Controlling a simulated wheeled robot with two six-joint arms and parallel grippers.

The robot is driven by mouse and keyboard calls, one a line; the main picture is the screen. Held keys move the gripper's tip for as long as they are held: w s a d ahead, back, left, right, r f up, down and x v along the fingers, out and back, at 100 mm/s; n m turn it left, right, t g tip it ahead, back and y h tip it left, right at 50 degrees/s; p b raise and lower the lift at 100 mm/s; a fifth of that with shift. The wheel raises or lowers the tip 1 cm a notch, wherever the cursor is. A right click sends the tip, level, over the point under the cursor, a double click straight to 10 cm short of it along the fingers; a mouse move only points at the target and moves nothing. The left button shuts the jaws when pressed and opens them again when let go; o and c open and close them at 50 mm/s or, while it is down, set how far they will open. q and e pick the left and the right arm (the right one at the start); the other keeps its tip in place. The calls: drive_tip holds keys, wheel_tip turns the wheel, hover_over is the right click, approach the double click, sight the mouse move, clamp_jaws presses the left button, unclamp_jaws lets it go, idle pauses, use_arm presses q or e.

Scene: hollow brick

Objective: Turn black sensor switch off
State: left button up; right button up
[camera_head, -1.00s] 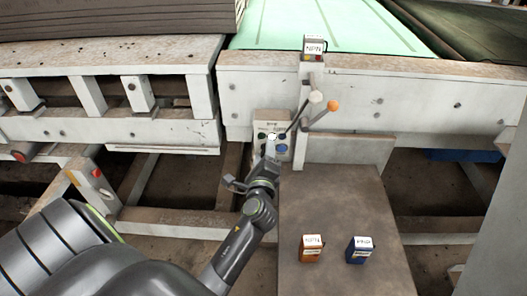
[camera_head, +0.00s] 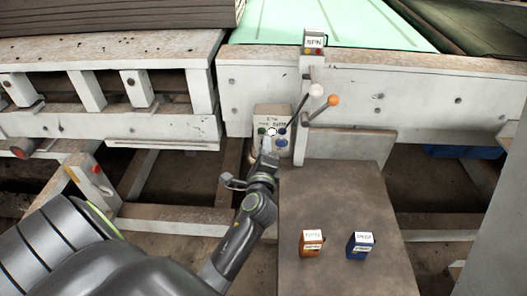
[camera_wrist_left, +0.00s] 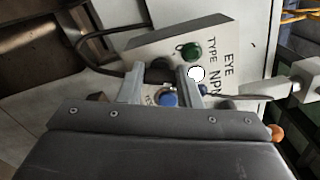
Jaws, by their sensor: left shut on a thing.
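A pale control box (camera_head: 270,112) with lettering, also seen in the wrist view (camera_wrist_left: 228,40), is fixed below the conveyor edge. It has a green button (camera_wrist_left: 190,50), a blue button (camera_wrist_left: 168,99), a bright white round button (camera_wrist_left: 196,74) and a dark, black switch (camera_wrist_left: 160,71). My left gripper (camera_head: 267,147) is at the face of this box. In the wrist view its two fingers (camera_wrist_left: 160,82) stand on either side of the black switch and are shut on it. The fingers hide part of the box face. My right gripper is not in view.
Levers with a white ball (camera_head: 316,90) and an orange ball (camera_head: 333,100) stand just right of the box. A small labelled sensor (camera_head: 314,41) sits above. Orange (camera_head: 311,244) and blue (camera_head: 360,246) labelled boxes rest on the brown surface (camera_head: 340,205).

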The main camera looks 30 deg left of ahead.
use_arm(q)
drive_tip(key=n+b, duration=0.5)
drive_tip(key=n, duration=0.5)
drive_tip(key=shift+f, duration=0.1)
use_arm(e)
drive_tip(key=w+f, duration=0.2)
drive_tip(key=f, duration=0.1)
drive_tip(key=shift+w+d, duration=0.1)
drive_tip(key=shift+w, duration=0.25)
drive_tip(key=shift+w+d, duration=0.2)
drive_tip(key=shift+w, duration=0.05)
use_arm(q)
drive_tip(key=o, duration=1)
